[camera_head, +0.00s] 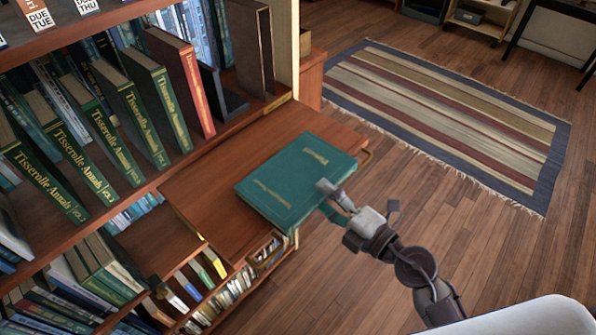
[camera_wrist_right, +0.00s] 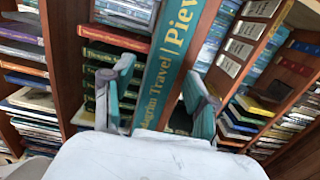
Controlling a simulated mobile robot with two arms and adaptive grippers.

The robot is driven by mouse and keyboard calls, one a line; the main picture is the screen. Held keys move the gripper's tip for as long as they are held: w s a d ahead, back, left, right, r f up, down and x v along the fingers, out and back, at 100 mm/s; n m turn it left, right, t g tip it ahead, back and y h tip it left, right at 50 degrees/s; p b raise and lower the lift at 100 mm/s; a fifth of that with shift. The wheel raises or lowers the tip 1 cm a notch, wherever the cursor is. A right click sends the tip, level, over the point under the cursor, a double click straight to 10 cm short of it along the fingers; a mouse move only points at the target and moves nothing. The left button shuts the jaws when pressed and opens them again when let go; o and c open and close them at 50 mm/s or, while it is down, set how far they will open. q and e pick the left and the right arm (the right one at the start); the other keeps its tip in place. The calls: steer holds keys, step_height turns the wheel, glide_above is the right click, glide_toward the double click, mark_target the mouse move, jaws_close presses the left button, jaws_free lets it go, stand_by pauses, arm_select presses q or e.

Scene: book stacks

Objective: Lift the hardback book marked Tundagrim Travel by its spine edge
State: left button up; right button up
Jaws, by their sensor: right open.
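The teal hardback book (camera_head: 290,175) lies flat on a pull-out wooden shelf, gold lettering on its cover, its near right edge reaching the shelf's edge. My right gripper (camera_head: 331,201) is open at the book's near right edge, one finger seeming to reach over the cover. The wrist view shows its fingers (camera_wrist_right: 158,92) apart on either side of the spine; whether they touch it I cannot tell. My left gripper is out of view.
A bookcase with a row of "Tisserolle Annals" volumes (camera_head: 120,120) stands at the left. Several smaller books (camera_head: 200,285) sit below the pull-out shelf (camera_head: 205,195). A striped rug (camera_head: 450,115) lies on the open wooden floor (camera_head: 480,250) at the right.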

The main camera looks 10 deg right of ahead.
steer(key=shift+w+a, duration=0.35)
steer(key=shift+w, duration=0.15)
steer(key=shift+s, duration=0.15)
steer(key=shift+c, duration=1.3)
jaws_close()
steer(key=shift+r, duration=0.1)
